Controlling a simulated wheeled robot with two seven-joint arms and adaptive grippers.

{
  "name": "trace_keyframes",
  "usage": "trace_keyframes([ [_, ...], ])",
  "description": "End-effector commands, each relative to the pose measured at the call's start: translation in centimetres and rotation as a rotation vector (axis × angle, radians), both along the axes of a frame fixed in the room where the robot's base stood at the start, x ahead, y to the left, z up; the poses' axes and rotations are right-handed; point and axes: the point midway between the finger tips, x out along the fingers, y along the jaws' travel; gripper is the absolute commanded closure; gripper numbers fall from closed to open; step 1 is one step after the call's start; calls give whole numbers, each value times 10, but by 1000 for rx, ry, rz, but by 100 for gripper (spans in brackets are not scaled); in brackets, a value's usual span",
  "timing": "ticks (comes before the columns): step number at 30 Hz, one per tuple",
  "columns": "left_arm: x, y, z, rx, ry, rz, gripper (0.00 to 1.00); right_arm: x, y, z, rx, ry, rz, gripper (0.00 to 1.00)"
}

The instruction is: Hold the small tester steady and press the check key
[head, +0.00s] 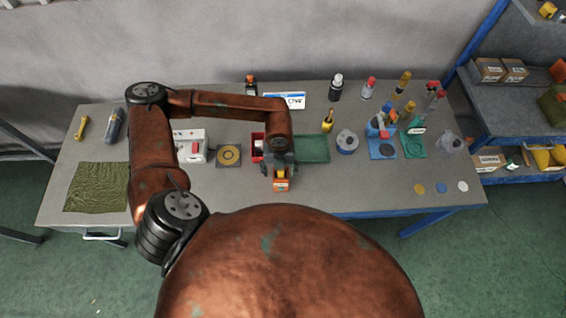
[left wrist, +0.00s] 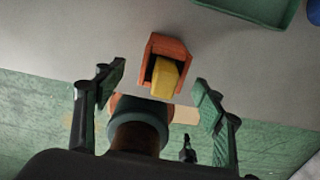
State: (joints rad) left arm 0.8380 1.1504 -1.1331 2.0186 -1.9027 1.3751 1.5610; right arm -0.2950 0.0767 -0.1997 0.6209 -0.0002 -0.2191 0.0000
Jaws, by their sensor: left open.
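A small orange box with a yellow part on it, which looks like the tester (head: 281,185), is near the front edge of the workbench. In the left wrist view the orange box (left wrist: 170,46) shows its yellow part (left wrist: 165,78) facing the camera. My left gripper (head: 279,167) is right over the box in the head view and partly covers it. In the left wrist view its two fingers (left wrist: 160,88) are apart, one on each side of the box, with gaps visible. I cannot tell any marking on the yellow part. My right gripper is not in view.
A red bin (head: 257,147) and green tray (head: 312,149) lie close behind my gripper. A white device with a red part (head: 190,146) stands left. Bottles (head: 336,88) and small fixtures (head: 382,146) crowd the right. The bench front right of the box is mostly clear.

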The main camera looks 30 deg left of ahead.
Motion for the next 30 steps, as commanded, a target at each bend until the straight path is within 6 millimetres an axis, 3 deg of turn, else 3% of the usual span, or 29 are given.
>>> trace_keyframes([
  [3, 2, 0, -18, 0, 2, 2, 36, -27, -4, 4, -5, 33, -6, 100],
  [6, 3, -1, -31, -1, 2, 1, 36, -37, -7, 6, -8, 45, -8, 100],
  [8, 3, -1, -36, -2, 3, 1, 36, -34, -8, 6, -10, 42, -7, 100],
  [16, 4, -2, -46, -1, 0, -2, 36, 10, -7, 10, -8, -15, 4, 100],
  [20, 4, -2, -46, -1, 0, -3, 36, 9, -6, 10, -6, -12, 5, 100],
  [30, 4, -2, -45, -1, 0, -3, 59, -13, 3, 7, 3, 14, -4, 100],
])
